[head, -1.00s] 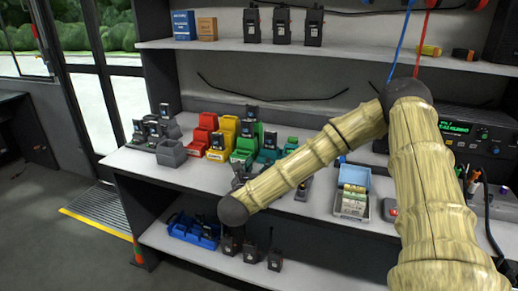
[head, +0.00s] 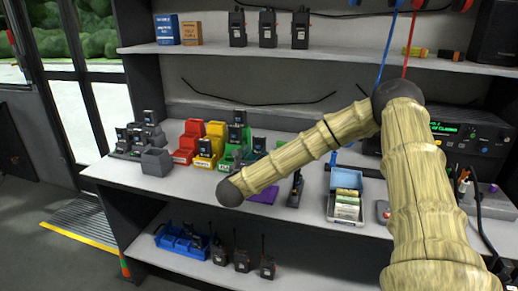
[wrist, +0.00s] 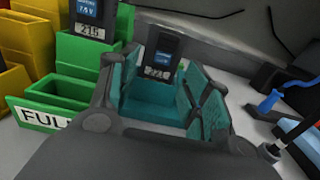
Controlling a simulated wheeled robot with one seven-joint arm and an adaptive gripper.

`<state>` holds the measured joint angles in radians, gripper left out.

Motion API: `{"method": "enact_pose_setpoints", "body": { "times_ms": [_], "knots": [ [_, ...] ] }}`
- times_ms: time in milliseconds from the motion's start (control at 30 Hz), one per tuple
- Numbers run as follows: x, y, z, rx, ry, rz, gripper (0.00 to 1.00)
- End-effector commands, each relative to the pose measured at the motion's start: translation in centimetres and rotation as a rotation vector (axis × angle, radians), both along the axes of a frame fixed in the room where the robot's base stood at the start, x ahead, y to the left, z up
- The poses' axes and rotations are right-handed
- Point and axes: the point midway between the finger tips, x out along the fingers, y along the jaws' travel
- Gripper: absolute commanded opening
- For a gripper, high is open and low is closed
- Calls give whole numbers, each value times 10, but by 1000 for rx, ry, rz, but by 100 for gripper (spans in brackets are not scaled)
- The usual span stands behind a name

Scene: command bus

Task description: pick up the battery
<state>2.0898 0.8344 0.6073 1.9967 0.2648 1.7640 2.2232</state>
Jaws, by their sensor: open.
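In the wrist view a dark battery (wrist: 161,50) with a small blue-lit display stands upright just beyond my gripper (wrist: 160,100). Another battery (wrist: 88,18) with a blue label stands to the left by a green bin (wrist: 50,107). In the head view several similar batteries (head: 205,147) stand among coloured bins. My arm covers part of that group, and my gripper cannot be made out there.
A yellow bin (wrist: 28,35) is left of the green one. On the counter (head: 125,175), a purple item (head: 266,195) and a grey-blue box (head: 344,218) lie right of the bins. Radios (head: 267,27) line the upper shelf; a blue tray (head: 180,240) is below. Red and blue cables hang near my arm.

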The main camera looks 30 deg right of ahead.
Motion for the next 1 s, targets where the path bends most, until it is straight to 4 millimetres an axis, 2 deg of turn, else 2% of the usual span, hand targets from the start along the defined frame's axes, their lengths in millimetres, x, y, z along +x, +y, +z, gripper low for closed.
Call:
{"method": "enact_pose_setpoints", "body": {
  "times_ms": [200, 533, 567, 800, 1000],
  "knots": [
    [16, -21, 3, 0, -1, -2, 48],
    [20, -25, 2, 0, 0, -1, 48],
    [20, -25, 2, 0, 0, -1, 45],
    [20, -25, 2, 0, 0, -1, 1],
    [20, -25, 2, 0, 0, -1, 0]
  ]
}}
